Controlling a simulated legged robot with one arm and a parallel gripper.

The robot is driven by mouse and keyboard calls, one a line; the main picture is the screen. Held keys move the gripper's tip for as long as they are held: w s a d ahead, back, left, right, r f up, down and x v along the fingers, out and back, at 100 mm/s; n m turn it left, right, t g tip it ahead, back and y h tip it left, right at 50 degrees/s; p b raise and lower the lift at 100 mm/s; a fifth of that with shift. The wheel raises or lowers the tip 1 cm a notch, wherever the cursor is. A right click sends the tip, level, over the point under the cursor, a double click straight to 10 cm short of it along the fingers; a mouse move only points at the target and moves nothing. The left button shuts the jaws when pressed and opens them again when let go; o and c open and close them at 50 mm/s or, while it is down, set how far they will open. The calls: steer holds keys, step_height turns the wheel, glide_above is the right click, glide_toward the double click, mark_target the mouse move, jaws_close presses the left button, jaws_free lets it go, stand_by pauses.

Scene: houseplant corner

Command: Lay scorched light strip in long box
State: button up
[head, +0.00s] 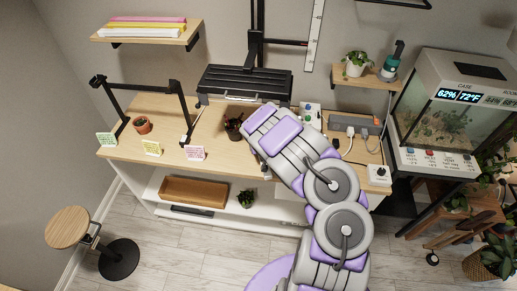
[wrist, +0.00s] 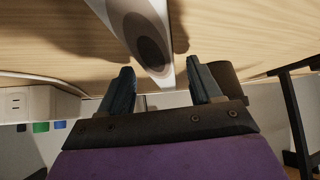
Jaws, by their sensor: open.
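A white strip with a dark oval scorch mark (wrist: 140,28) shows in the wrist view, against the wooden worktop. My gripper (wrist: 163,75) is open, its two blue-grey fingers apart with the strip's near end between or just beyond them. I cannot tell whether either finger touches it. In the head view my arm hides the gripper, and I cannot make out the strip. A long wooden box (head: 190,200) sits on the white lower shelf, left of my arm.
The worktop (head: 215,160) holds a black case (head: 245,82), a pen cup (head: 234,128), a terracotta pot (head: 142,125), small cards and a black frame (head: 143,87). A small plant (head: 246,198) stands right of the box. Power sockets (head: 353,123) and a terrarium (head: 447,115) are to the right.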

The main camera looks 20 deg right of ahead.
steer(key=shift+w+d+f, duration=0.1)
steer(key=shift+w+f, duration=0.3)
jaws_close()
stand_by(0.4)
steer(key=shift+r, duration=0.1)
